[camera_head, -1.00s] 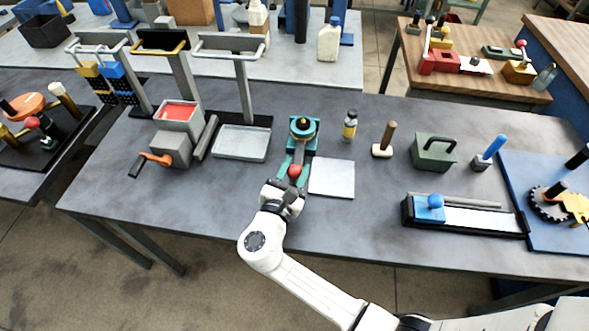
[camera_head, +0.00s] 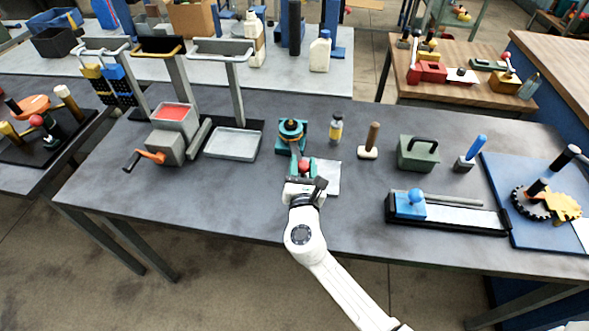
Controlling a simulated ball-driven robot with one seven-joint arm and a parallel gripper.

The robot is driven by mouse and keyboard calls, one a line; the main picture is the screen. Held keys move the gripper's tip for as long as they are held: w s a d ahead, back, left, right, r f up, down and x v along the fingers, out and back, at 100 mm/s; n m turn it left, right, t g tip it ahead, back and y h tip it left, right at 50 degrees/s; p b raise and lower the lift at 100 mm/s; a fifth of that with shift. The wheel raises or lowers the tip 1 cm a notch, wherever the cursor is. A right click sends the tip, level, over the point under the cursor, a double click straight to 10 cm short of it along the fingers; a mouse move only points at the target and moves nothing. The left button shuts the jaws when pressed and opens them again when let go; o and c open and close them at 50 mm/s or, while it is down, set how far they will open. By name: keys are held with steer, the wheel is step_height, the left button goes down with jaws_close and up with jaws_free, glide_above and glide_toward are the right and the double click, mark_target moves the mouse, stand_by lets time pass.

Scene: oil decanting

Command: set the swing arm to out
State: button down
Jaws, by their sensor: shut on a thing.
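The swing arm is a teal arm (camera_head: 295,152) on a teal base with a round dark pivot (camera_head: 291,131) at mid-table. It has a red ball knob (camera_head: 304,166) at its near end. My gripper (camera_head: 305,180) is shut on the red knob, with its fingers partly covering it. The arm points toward me and slightly right of the pivot, with the knob over the left part of a pale square plate (camera_head: 332,173). My gripper hides part of that plate and the near end of the arm. No out mark can be made out.
A shallow grey tray (camera_head: 232,144) and a grey box with an orange crank (camera_head: 172,142) stand to the left. A small bottle (camera_head: 336,128), a wooden-handled stamp (camera_head: 370,140) and a green box (camera_head: 417,152) stand to the right. A blue-knobbed slide (camera_head: 410,204) lies nearer.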

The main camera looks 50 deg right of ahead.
steer(key=shift+s+d+r, duration=0.15)
steer(key=shift+s+d, duration=0.1)
steer(key=shift+d, duration=0.25)
steer(key=c, duration=0.7)
jaws_free()
steer(key=shift+s+a, duration=0.25)
steer(key=shift+a, duration=0.2)
steer(key=b+v, duration=0.1)
steer(key=v, duration=0.7)
steer(key=shift+s+a+b, duration=0.1)
steer(key=shift+s+b, duration=0.2)
steer(key=shift+s+a, duration=0.45)
steer(key=shift+s, duration=0.05)
steer(key=shift+c, duration=0.3)
